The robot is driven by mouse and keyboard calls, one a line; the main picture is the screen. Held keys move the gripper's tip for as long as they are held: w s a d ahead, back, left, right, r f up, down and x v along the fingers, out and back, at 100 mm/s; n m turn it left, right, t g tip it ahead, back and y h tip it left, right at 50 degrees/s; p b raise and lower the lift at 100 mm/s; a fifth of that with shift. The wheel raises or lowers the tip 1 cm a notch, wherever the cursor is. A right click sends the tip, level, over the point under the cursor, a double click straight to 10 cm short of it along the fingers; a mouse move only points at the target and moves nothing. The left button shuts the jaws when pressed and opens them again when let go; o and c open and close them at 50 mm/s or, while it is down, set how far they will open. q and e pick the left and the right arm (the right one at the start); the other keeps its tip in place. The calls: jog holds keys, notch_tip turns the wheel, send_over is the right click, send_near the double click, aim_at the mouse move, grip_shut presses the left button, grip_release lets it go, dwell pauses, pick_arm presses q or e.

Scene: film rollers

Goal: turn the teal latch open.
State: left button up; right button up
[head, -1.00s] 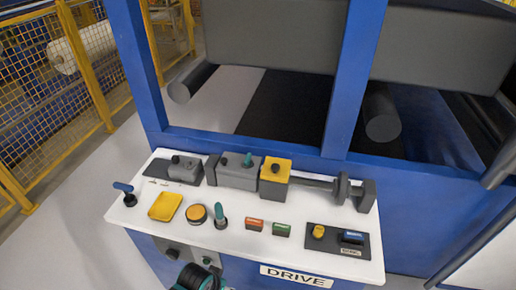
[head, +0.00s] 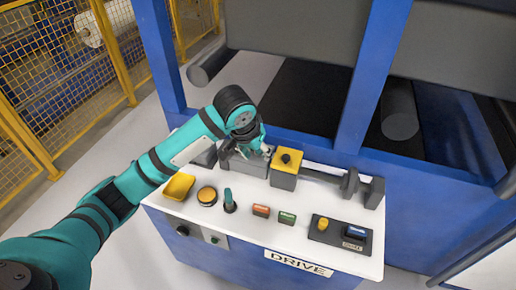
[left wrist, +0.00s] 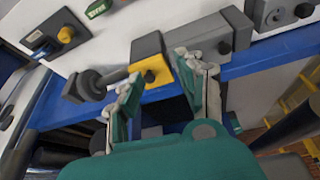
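In the head view, my left gripper (head: 252,145) is low over the grey block (head: 250,167) at the back of the white panel. The small teal latch on that block is hidden behind the gripper in the head view. In the left wrist view, my gripper (left wrist: 157,72) is open, with its two fingers wide apart. The grey block (left wrist: 205,30) is behind the right finger, and I cannot make out the latch there. No hold on anything shows. My right gripper is not in view.
A yellow-topped box (head: 287,161) stands just right of the gripper, with a shaft beyond it. A separate teal lever (head: 229,200) stands near the panel front, beside an orange button (head: 207,195) and yellow tray (head: 178,187). A blue post (head: 370,85) rises behind.

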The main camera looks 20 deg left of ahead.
pick_arm(q)
jog(key=w+a+r+n, duration=0.1)
jog(key=w+a+r, duration=0.2)
jog(key=r, duration=0.3)
jog(key=shift+y, duration=0.4)
jog(key=x, duration=0.5)
jog(key=p+x, duration=0.1)
jog(key=x, duration=0.5)
jog(key=p+x, duration=0.1)
jog(key=x, duration=0.5)
jog(key=shift+w+a, duration=0.2)
jog(key=shift+w, duration=0.2)
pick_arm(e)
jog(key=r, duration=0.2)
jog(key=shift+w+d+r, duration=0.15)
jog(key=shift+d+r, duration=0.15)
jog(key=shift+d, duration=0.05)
pick_arm(q)
grip_shut()
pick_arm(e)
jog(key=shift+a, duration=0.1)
